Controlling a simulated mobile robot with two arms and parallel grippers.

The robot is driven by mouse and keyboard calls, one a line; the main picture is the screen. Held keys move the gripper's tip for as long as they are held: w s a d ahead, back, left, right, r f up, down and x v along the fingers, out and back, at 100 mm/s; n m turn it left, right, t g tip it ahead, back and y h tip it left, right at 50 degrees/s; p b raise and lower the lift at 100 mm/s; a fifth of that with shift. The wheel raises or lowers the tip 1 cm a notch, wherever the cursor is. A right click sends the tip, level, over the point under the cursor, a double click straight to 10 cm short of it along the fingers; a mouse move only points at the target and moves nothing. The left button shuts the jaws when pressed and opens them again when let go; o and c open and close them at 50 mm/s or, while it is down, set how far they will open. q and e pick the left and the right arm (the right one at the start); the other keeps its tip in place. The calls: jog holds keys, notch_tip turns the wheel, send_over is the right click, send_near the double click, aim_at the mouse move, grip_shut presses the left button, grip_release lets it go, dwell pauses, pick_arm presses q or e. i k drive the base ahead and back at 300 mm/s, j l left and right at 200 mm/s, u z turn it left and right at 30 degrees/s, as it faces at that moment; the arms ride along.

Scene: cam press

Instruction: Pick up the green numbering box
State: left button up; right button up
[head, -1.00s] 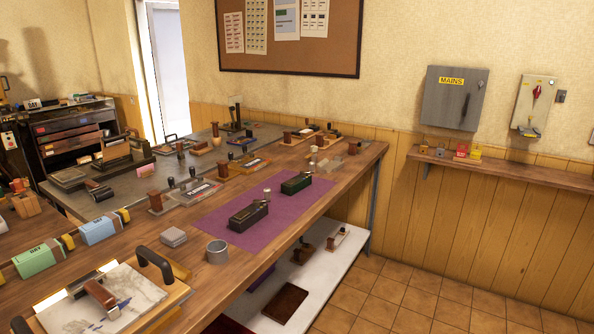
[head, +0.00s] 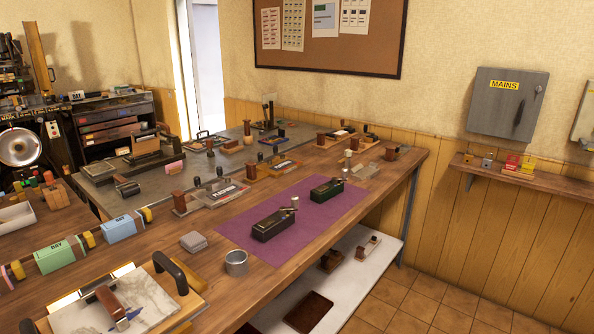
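A dark green box (head: 324,190) with a small light knob or handle at its end sits on the purple mat (head: 232,228), toward the mat's far right end. A similar, larger-looking blackish box (head: 272,226) with a light knob sits nearer on the same mat. Both rest flat and apart from each other. Neither of my grippers is in the head view.
The mat lies on a long wooden bench (head: 190,262). A metal cup (head: 236,263), a grey block (head: 194,241) and a tray with black handles (head: 172,272) are nearer. A white lower shelf (head: 350,262) is below. Tiled floor (head: 400,300) is clear at right.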

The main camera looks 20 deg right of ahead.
aim_at(319, 195)
jog(key=i+l+u, duration=0.2)
jog(key=l, duration=0.3)
jog(key=i+l+u, duration=0.2)
jog(key=l, duration=0.35)
jog(key=l+u, duration=0.2)
jog(key=l, duration=0.35)
jog(key=i+l+u, duration=0.2)
jog(key=l, duration=0.4)
jog(key=l+u, duration=0.1)
jog(key=l, duration=2.35)
jog(key=k, duration=0.45)
